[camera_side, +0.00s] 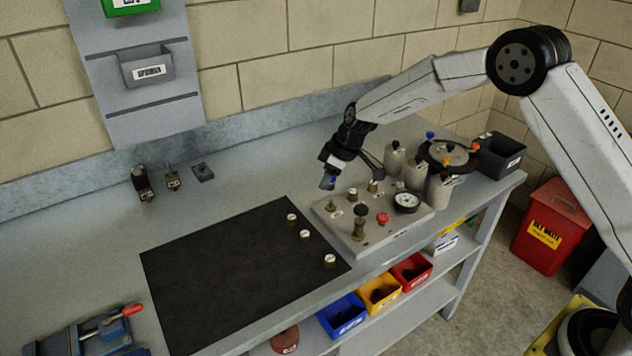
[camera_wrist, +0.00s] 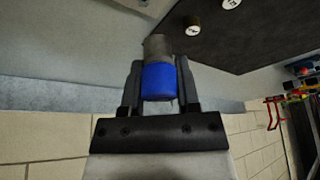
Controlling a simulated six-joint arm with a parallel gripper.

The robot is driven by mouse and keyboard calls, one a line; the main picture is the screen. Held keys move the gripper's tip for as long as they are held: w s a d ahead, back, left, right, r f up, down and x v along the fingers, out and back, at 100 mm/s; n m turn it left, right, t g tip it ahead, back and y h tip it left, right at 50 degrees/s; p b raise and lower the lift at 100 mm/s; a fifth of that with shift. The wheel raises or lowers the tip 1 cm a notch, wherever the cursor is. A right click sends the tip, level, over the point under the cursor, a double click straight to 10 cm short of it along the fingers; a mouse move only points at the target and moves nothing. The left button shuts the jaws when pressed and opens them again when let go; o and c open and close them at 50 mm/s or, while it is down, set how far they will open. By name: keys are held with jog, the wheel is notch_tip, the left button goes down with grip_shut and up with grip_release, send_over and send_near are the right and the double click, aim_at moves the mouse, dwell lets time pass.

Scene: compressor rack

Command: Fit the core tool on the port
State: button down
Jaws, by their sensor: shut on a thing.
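My gripper (camera_side: 334,166) is shut on the core tool, which has a blue body (camera_wrist: 158,82) and a grey end (camera_wrist: 157,47). In the wrist view the tool sits between the two fingers of my gripper (camera_wrist: 158,70). In the side view the tool's blue part (camera_side: 327,183) shows below the gripper, above the back left end of the grey manifold plate (camera_side: 343,241). Several fittings stand on the plate, among them a brass fitting (camera_side: 353,195) and a small fitting (camera_side: 331,206). I cannot tell which one is the port. The tool looks apart from them.
The plate also carries a red knob (camera_side: 383,218) and a gauge (camera_side: 406,201). Grey cylinders (camera_side: 394,160) stand close behind. A black mat (camera_side: 225,270) with three small caps (camera_side: 305,235) lies to the left.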

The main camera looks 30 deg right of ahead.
aim_at(329, 188)
jog(key=shift+w+d+f, duration=0.1)
jog(key=shift+w+d, duration=0.25)
jog(key=shift+d, duration=0.1)
jog(key=shift+f, duration=0.1)
jog(key=shift+f, duration=1.9)
jog(key=shift+f, duration=1.3)
grip_release()
dwell(0.3)
jog(key=shift+r, duration=3.5)
